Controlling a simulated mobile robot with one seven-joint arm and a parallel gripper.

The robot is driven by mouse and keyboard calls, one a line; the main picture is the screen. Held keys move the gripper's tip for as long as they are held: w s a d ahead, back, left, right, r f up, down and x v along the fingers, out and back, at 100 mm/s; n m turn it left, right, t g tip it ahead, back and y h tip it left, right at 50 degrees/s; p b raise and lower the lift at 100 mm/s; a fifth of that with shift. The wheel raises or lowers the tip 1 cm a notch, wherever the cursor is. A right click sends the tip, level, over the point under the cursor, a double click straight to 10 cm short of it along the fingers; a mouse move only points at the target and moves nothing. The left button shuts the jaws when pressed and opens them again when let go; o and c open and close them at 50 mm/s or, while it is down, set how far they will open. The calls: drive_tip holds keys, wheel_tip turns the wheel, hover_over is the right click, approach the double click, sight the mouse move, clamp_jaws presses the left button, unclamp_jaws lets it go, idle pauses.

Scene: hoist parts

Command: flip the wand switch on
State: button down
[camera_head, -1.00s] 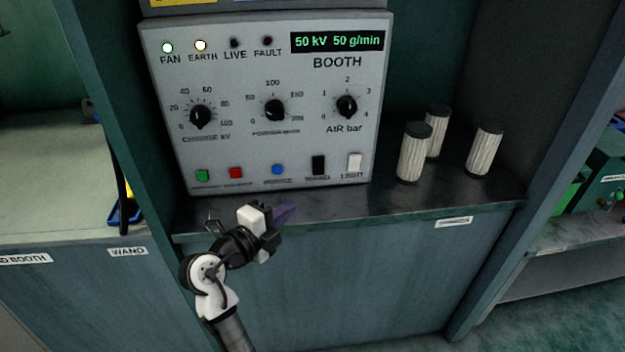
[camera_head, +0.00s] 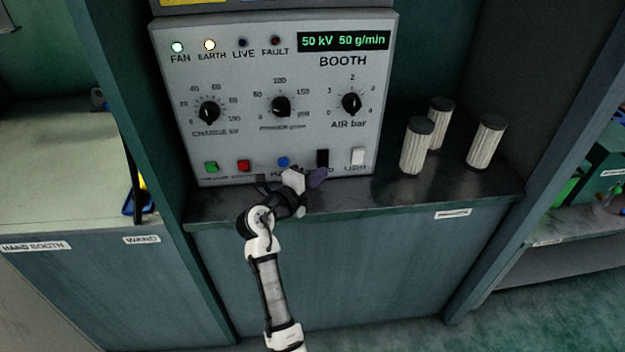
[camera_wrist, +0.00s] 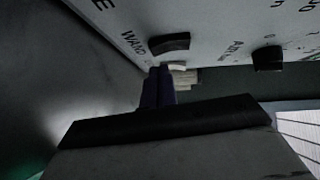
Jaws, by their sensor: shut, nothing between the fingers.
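The wand switch (camera_head: 322,158) is a black rocker in the bottom row of the grey booth panel (camera_head: 230,135), left of the white light switch (camera_head: 358,156). In the wrist view the black switch (camera_wrist: 170,43) stands beside the printed word WAND. My gripper (camera_head: 318,178) is shut and empty, just below and in front of the wand switch. It partly covers the switch's label. In the wrist view the dark fingers (camera_wrist: 158,88) point up towards the switch, with a small gap in the picture. Whether the rocker is on or off, I cannot tell.
Green (camera_head: 211,167), red (camera_head: 244,165) and blue (camera_head: 283,162) buttons lie left of the switch. The air knob (camera_head: 351,104) is above. Three pale cylinders with dark caps (camera_head: 413,148) stand on the ledge (camera_head: 400,195) to the right. FAN and EARTH lamps are lit; LIVE is dark.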

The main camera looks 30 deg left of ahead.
drive_tip(key=shift+w+a+f, duration=0.1)
drive_tip(key=shift+w+a, duration=0.35)
drive_tip(key=shift+w, duration=0.15)
drive_tip(key=shift+f, duration=0.15)
drive_tip(key=b, duration=0.3)
drive_tip(key=shift+w+a+f, duration=0.1)
drive_tip(key=shift+f, duration=0.2)
drive_tip(key=shift+r, duration=0.4)
